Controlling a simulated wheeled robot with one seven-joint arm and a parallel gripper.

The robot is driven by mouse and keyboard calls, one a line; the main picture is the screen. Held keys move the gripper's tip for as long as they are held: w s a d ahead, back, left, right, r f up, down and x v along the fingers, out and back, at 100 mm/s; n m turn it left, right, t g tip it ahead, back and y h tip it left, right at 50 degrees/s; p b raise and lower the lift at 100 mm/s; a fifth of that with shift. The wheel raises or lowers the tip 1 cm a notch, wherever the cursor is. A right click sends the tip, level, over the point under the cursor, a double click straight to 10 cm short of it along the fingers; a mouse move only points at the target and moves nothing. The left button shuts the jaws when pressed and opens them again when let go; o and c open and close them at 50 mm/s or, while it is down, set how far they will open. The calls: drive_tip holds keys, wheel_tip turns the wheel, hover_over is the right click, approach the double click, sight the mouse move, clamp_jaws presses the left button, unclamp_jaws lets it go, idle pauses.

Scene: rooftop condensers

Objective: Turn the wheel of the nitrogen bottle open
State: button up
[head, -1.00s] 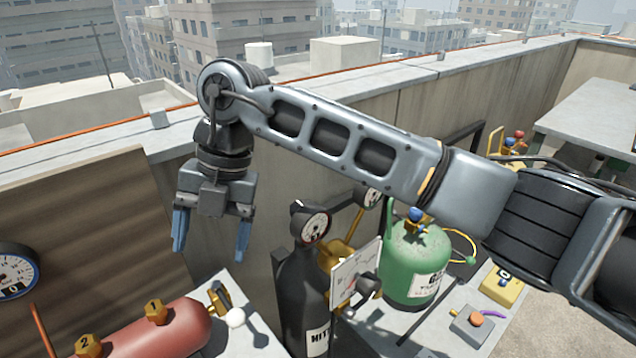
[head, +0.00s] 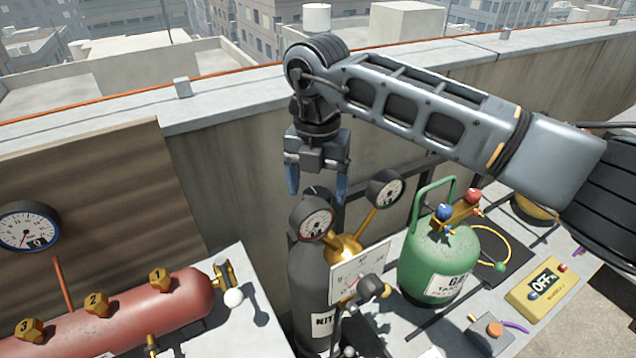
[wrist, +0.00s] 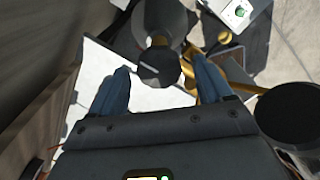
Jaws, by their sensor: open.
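The nitrogen bottle (head: 308,268) is a dark grey cylinder with a white label, partly cut off by the letters' edge and by equipment in front. Its wheel (head: 315,191) is a small dark knob with a pale mark on top. The wheel also shows in the wrist view (wrist: 158,72). My gripper (head: 318,188) points down above the bottle, open, with blue fingers. In the wrist view the fingers (wrist: 161,72) stand to the left and right of the wheel, with visible gaps. Whether they reach its depth is hard to tell.
Two round gauges (head: 315,220) and a brass regulator (head: 345,247) crowd the bottle's front and right side. A white dial plate (head: 355,272) stands before them. A green tank (head: 438,262) is right, a red cylinder (head: 135,308) left. The parapet wall (head: 235,170) is behind.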

drive_tip(key=shift+f, duration=0.4)
drive_tip(key=shift+c, duration=0.4)
drive_tip(key=shift+a, duration=0.1)
drive_tip(key=c, duration=1)
drive_tip(key=shift+o, duration=0.2)
